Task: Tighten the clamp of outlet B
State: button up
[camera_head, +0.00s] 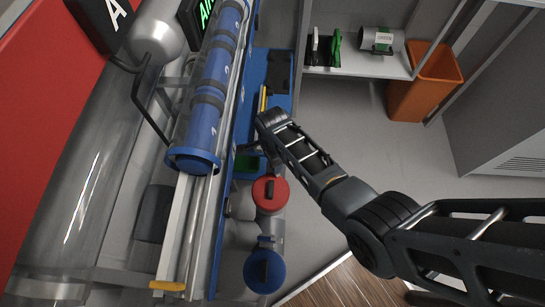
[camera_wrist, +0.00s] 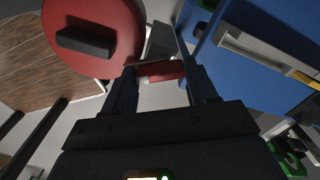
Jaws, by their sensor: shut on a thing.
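My gripper (camera_wrist: 162,82) is closed around a small red piece (camera_wrist: 168,78), apparently a clamp handle, just beside a round red cap (camera_wrist: 120,20) with a black grip bar. In the head view the red cap (camera_head: 278,190) tops a grey pipe fitting, and a blue cap (camera_head: 252,275) sits below it. My gripper (camera_head: 246,150) is mostly hidden by its wrist above the red cap. No B label is readable, so I cannot tell by label which outlet this is. The rest of the clamp is hidden behind the fingers.
A blue panel (camera_head: 284,88) lies beside the gripper, with a long blue tube (camera_head: 203,115) on a rail to the left. An orange bin (camera_head: 425,85) and a shelf (camera_head: 355,66) with small items stand at the upper right. Grey floor on the right is free.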

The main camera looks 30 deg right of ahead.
jog(key=m+p, duration=0.1)
jog(key=m, duration=0.4)
jog(key=shift+m, duration=0.4)
dwell(0.4)
jog(key=o, duration=1.1)
jog(key=shift+c, duration=0.2)
